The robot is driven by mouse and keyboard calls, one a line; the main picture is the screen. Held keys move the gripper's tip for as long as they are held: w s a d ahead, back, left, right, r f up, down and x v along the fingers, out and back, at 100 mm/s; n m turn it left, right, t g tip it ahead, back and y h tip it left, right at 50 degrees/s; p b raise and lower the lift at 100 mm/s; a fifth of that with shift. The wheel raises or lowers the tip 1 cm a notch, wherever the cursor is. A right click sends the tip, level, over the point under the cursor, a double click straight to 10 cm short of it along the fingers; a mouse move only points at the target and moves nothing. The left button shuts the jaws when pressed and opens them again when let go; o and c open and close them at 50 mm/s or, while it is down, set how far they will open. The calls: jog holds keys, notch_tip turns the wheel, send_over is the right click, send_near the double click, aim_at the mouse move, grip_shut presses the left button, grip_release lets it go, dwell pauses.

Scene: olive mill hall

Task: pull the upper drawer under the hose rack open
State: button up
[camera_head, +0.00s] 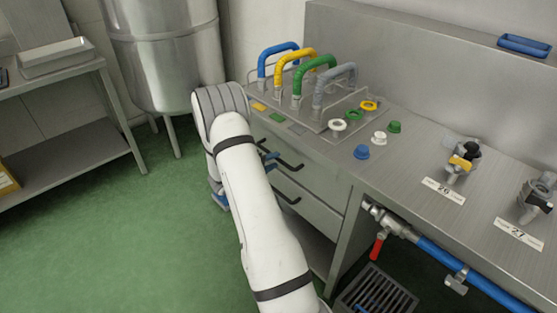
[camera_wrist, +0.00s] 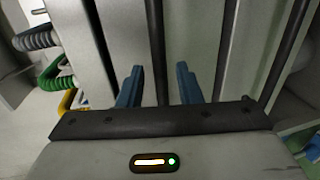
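The hose rack (camera_head: 322,118) stands on the steel counter with blue, yellow, green and grey hoses. Below it are the upper drawer (camera_head: 312,170) and a lower drawer, each with a dark bar handle. The upper drawer looks closed. My gripper (camera_wrist: 158,88) is at the upper drawer's handle (camera_head: 290,162), partly hidden by my arm in the head view. In the wrist view its two blue fingers are apart, one on each side of a dark bar (camera_wrist: 157,45), with space on both sides. Whether the bar lies fully between the fingertips is hard to tell.
The lower handle (camera_head: 287,196) is just below. A red-handled valve (camera_head: 378,246) with a blue hose (camera_head: 435,255) and a floor grate (camera_head: 376,295) lie right of the drawers. A steel tank (camera_head: 167,55) and shelf table (camera_head: 75,150) stand left. Green floor between is clear.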

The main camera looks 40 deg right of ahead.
aim_at(277, 160)
jog(key=shift+x, duration=1.5)
jog(key=shift+c, duration=0.4)
grip_shut()
